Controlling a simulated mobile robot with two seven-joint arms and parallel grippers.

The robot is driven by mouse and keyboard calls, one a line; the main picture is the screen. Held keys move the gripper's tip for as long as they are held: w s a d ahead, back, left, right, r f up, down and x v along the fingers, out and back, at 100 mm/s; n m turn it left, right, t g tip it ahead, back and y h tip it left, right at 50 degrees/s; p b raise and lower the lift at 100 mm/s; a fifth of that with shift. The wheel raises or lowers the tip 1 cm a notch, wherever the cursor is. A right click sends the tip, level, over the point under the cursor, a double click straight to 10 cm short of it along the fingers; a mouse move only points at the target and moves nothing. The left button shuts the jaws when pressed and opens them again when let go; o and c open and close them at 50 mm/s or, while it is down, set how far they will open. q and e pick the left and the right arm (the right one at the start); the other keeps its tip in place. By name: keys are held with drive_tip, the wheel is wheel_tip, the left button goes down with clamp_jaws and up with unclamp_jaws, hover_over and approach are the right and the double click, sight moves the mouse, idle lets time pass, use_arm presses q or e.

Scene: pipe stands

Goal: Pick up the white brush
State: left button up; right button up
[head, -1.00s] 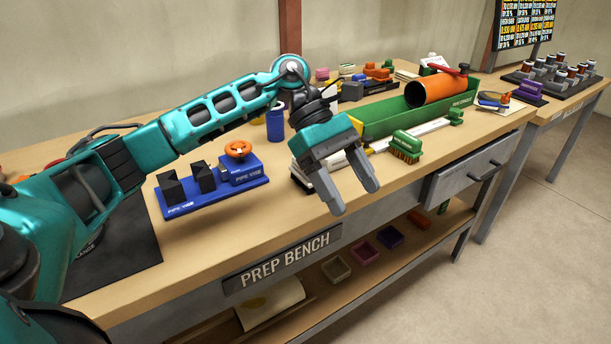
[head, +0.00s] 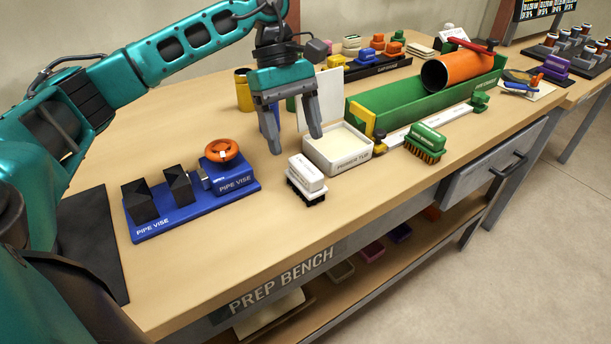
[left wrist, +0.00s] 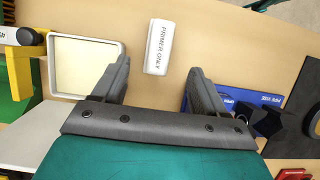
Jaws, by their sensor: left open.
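The white brush (head: 306,178) lies on the bench top, dark bristles down, just in front of an open white box. In the left wrist view the brush (left wrist: 159,47) shows its white top, marked "PRIMER ONLY", beyond the fingertips and between their lines. My left gripper (head: 296,145) is open and empty. It hangs fingers down above the bench, behind the brush and apart from it. It also shows in the left wrist view (left wrist: 158,72). My right gripper is not in view.
A blue pipe vise (head: 190,207) stands to the left. A green brush (head: 427,141) and a green trough (head: 420,108) with an orange pipe (head: 455,70) are to the right.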

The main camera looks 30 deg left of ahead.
sight(303, 162)
use_arm(q)
drive_tip(key=x, duration=0.8)
drive_tip(key=shift+d+f, duration=0.25)
drive_tip(key=shift+f, duration=0.05)
drive_tip(key=c, duration=1.1)
drive_tip(key=shift+r, duration=0.15)
wheel_tip(303, 162, up, 20)
drive_tip(key=p, duration=0.1)
drive_tip(key=shift+p, duration=0.3)
drive_tip(key=o, duration=0.6)
drive_tip(key=shift+c, duration=0.2)
drive_tip(key=c, duration=0.4)
